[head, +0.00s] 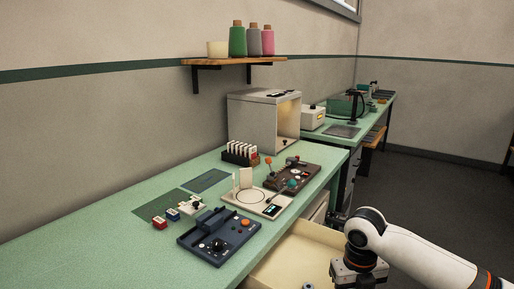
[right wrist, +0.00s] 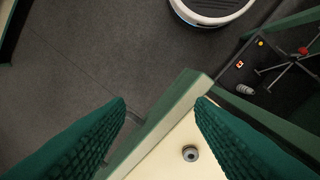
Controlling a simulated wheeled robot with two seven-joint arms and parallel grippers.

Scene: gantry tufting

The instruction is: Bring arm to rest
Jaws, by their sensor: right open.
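My right arm reaches in from the lower right of the head view, over the bench's front side. Its gripper body (head: 357,272) hangs at the bottom edge, with the fingers out of that view. In the right wrist view the two green ribbed fingers of my right gripper (right wrist: 161,104) are wide apart with nothing held between them. An open cream drawer (head: 290,258) lies beside and below the gripper. The drawer (right wrist: 165,155) also shows below the fingers, with a small grey round piece (right wrist: 190,153) lying in it. My left gripper is not in view.
The green bench (head: 100,240) holds a dark blue control box (head: 218,238), a cream panel (head: 262,202), a brown lever box (head: 292,177) and a metal cabinet (head: 262,120). A shelf (head: 215,62) with spools hangs above. Open dark floor (head: 435,185) lies to the right.

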